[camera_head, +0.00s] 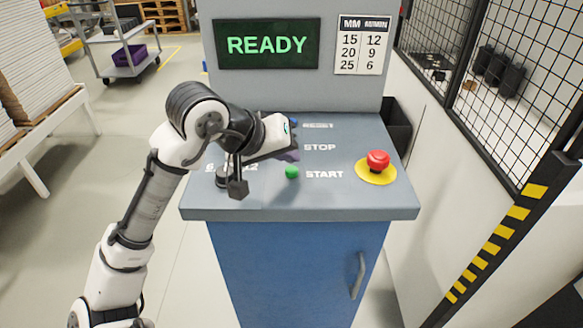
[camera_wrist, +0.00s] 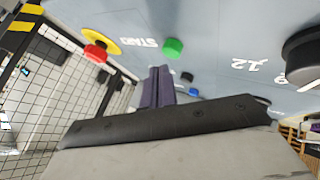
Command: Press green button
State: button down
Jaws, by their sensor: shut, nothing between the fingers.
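The green button (camera_head: 292,172) is a small round knob on the grey sloped panel, just left of the word START. It also shows in the wrist view (camera_wrist: 173,48), slightly beyond and to the right of my fingertips in the picture. My gripper (camera_head: 292,155) is over the panel, appearing just above the green button in the head view. In the wrist view, its purple fingers (camera_wrist: 158,72) are together with nothing between them. They do not visibly cover the green button in either view. Whether they touch the panel cannot be told.
A red mushroom button (camera_head: 378,160) on a yellow disc stands at the panel's right. A blue button (camera_head: 294,122) is beside RESET. A dark button (camera_wrist: 187,77) shows near my fingers. A black knob (camera_wrist: 302,55) stands at the panel's other side. The screen (camera_head: 268,44) reads READY.

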jog(key=shift+f, duration=0.1)
jog(key=shift+f, duration=0.35)
